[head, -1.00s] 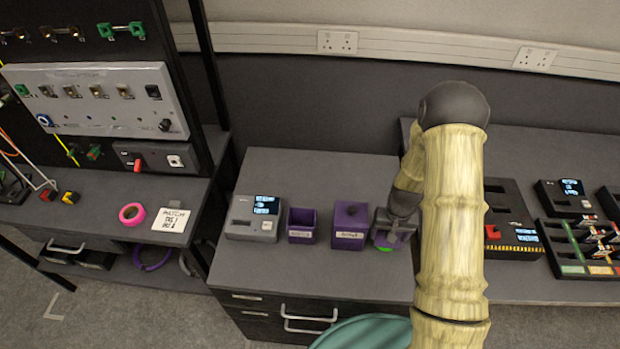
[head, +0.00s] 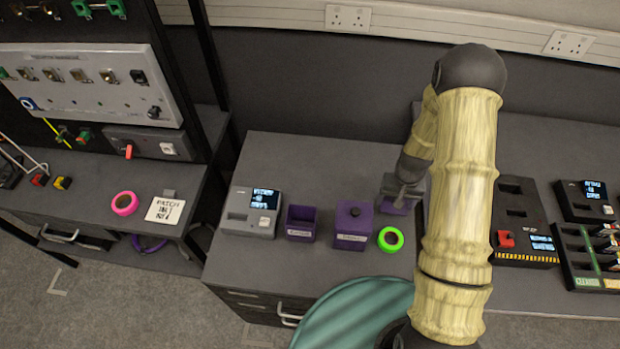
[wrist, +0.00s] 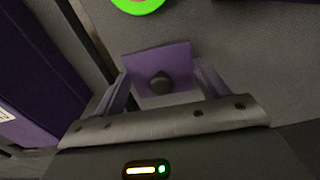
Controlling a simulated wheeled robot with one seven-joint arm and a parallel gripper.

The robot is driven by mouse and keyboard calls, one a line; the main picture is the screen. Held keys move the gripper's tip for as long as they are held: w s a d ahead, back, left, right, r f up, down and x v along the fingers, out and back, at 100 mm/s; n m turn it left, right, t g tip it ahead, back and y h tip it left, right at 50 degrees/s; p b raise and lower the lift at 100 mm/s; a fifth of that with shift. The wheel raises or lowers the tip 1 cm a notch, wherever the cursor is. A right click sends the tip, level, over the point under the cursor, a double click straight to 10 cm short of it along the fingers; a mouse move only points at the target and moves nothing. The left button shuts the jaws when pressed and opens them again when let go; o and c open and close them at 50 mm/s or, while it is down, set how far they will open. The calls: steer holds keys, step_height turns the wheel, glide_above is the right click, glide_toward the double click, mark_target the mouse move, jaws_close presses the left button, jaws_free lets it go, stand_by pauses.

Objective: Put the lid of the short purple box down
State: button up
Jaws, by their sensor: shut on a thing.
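My gripper (head: 398,194) is shut on the purple lid (wrist: 150,58), a flat square plate with a black knob (wrist: 160,83). In the wrist view the fingers lie on either side of the lid. In the head view only a purple edge shows under my gripper, right of the boxes and behind the green ring. I cannot tell whether the lid touches the bench. The short purple box (head: 300,224) stands open and lidless. The taller purple box (head: 353,228) beside it has its knobbed lid on.
A bright green ring (head: 390,240) lies just in front of my gripper. A grey device with a screen (head: 248,212) stands at the left of the bench. A black unit with a red button (head: 520,225) is to the right. The bench behind the boxes (head: 310,165) is clear.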

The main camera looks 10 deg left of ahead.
steer(key=shift+a, duration=0.1)
steer(key=w+a+b, duration=0.1)
steer(key=w+a, duration=0.1)
steer(key=a, duration=0.1)
steer(key=w+a+r+b, duration=0.1)
steer(key=w+a, duration=0.1)
steer(key=a, duration=0.2)
steer(key=w+a+b, duration=0.1)
steer(key=w+a, duration=0.1)
steer(key=a, duration=0.2)
steer(key=shift+a+r, duration=0.15)
steer(key=shift+a, duration=0.05)
step_height(320, 180, up, 5)
steer(key=b, duration=0.3)
glide_above(310, 183)
steer(key=shift+w+a+n, duration=0.1)
steer(key=shift+w+n, duration=0.05)
steer(key=shift+n, duration=0.15)
steer(key=shift+f+p, duration=0.6)
steer(key=shift+f, duration=2.5)
steer(key=shift+f+p, duration=0.4)
steer(key=shift+f, duration=1.5)
